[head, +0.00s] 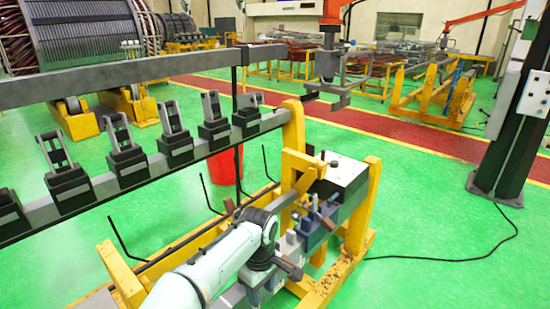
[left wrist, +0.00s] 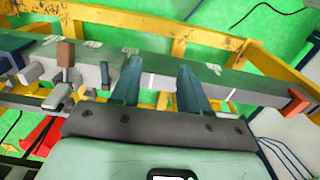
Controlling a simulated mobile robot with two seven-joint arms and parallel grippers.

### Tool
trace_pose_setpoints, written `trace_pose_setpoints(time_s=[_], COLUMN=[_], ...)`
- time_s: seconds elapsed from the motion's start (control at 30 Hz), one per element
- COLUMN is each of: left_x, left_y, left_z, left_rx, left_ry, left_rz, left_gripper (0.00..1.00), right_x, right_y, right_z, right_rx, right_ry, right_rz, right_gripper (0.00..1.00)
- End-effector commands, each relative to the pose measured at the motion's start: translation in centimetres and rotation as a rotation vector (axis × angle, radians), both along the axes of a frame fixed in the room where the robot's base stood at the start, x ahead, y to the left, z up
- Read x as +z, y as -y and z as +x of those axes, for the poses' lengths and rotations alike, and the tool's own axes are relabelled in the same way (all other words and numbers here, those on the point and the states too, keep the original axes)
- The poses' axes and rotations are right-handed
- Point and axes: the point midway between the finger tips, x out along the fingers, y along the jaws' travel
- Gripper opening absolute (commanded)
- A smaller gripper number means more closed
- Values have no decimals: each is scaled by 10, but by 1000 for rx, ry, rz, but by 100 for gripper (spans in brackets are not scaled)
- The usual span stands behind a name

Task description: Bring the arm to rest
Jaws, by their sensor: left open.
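My left arm (head: 215,262) comes in from the bottom of the head view, pale and bent at the wrist. My left gripper (head: 283,266) is over the near end of the grey beam on the yellow stand. In the left wrist view the gripper's two dark fingers (left wrist: 160,82) stand apart with nothing between them. The grey-green beam (left wrist: 225,82) runs across behind the fingers. I cannot tell whether the fingertips touch it. My right gripper shows in neither view.
A yellow stand (head: 368,195) carries the beam and a box with a white top (head: 338,172). A long rail with several black clamps (head: 122,150) lies to the left. A red bin (head: 222,170) stands behind. Green floor (head: 440,225) is clear at right, except for a black cable.

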Motion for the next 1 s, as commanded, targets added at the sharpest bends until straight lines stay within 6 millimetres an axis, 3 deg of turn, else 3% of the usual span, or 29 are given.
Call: trace_pose_setpoints(time_s=[0.03,0.17,0.27,0.37,0.4,0.53,0.63,0.8,0.9,1.0], left_x=[-40,-124,-191,-260,-286,-357,-390,-408,-409,-409], left_y=[-8,-21,-36,-52,-58,-76,-84,-89,-90,-90], left_z=[3,2,-12,-42,-58,-125,-180,-248,-267,-274], left_rx=[-39,-149,-230,-302,-328,-400,-441,-488,-505,-514], left_ry=[-30,-54,-70,-76,-74,-53,-25,22,37,46], left_rz=[-7,-62,-114,-175,-201,-277,-315,-331,-329,-326], left_gripper=[45,45,45,45,45,45,45,45,45,45], right_x=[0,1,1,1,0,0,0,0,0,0], right_y=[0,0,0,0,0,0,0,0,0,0], right_z=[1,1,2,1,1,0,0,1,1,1], right_rx=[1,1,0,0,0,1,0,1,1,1], right_ry=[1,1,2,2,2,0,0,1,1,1], right_rz=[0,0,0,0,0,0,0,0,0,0], right_gripper=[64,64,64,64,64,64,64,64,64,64])
